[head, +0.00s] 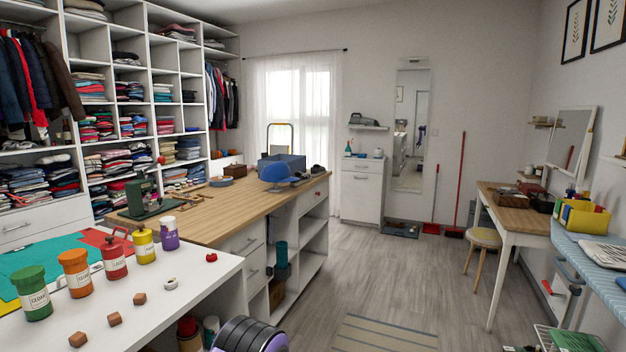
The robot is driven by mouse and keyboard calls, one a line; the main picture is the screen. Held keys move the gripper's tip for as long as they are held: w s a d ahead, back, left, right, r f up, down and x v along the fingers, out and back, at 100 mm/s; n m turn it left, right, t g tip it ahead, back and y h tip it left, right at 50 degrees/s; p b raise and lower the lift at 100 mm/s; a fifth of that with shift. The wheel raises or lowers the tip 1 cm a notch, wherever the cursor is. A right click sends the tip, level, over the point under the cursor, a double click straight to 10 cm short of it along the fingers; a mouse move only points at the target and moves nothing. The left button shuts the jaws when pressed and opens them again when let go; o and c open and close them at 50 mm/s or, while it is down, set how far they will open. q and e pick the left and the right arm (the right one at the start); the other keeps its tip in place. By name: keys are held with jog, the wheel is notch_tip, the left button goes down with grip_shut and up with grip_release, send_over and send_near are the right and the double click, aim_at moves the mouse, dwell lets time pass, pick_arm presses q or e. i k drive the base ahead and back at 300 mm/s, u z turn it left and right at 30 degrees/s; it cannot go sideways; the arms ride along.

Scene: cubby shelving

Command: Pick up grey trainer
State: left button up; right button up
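No trainer can be picked out with certainty. Small dark shapes lie on a floor mat (401,231) below the mirror. Neither of my grippers shows in the head view.
A white table (190,290) with coloured jars and small wooden cubes fills the near left. A purple and grey ringed object (252,335) stands at the bottom. Wooden floor (400,285) is open right of the island. A stool (484,238) and desk stand right.

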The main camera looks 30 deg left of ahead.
aim_at(304, 177)
jog(key=i, duration=3)
jog(key=u, duration=0.7)
jog(key=i, duration=4.75)
jog(key=u, duration=0.35)
